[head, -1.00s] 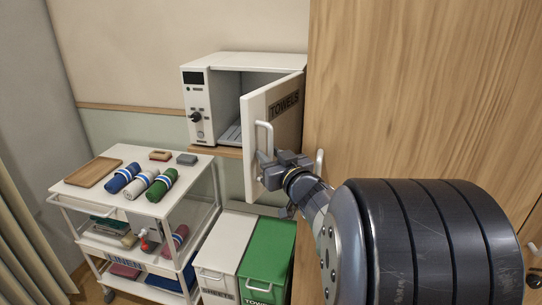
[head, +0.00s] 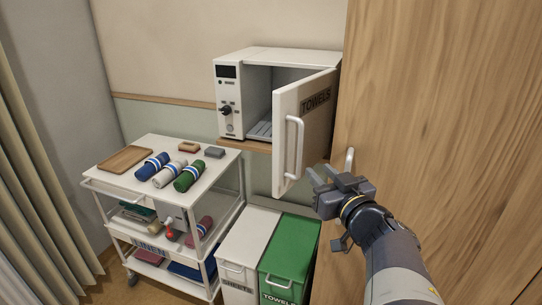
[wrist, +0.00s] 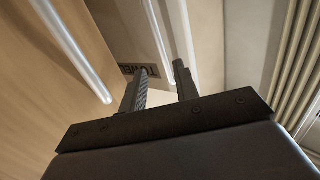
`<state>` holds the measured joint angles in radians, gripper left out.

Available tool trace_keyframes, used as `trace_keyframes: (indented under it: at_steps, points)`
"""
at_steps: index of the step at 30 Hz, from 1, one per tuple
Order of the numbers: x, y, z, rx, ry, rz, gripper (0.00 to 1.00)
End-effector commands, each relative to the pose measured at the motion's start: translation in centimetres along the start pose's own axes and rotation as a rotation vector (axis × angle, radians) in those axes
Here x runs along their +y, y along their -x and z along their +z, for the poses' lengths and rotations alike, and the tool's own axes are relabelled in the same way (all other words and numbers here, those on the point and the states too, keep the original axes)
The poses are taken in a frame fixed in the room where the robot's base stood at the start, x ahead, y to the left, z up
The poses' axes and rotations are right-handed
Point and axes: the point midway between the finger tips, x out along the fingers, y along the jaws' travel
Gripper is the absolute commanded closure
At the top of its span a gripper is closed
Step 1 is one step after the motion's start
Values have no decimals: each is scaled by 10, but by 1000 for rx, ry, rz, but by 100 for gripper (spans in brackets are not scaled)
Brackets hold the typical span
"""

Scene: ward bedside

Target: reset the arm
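My gripper (head: 318,180) is in front of the towel warmer's open door, just right of and below its white handle (head: 294,148). In the wrist view my gripper (wrist: 160,80) has its two fingers apart with nothing between them. The door (head: 318,110), marked TOWELS, stands swung open to the right of the white cabinet (head: 228,105). The handle appears clear of the fingers in the head view. My arm reaches in from the lower right.
A wooden wardrobe (head: 440,110) with a handle (head: 350,160) stands close on the right. A white cart (head: 150,188) with rolled towels is at the left. A white bin (head: 245,240) and a green bin (head: 292,250) stand below the warmer.

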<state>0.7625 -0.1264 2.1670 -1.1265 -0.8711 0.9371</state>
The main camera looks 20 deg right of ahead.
Motion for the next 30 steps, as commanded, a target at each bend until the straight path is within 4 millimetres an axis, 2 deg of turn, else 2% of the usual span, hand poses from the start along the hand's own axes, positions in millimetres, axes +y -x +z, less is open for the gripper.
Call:
trace_keyframes:
  at_steps: [7, 11, 24, 30]
  points:
    - [0, -2, 0, 0, 0, -1, 70]
    - [-1, -12, 0, 1, -1, -4, 70]
    - [-1, -81, 0, -3, -2, -4, 70]
    - [-1, -102, 1, -3, -2, -3, 70]
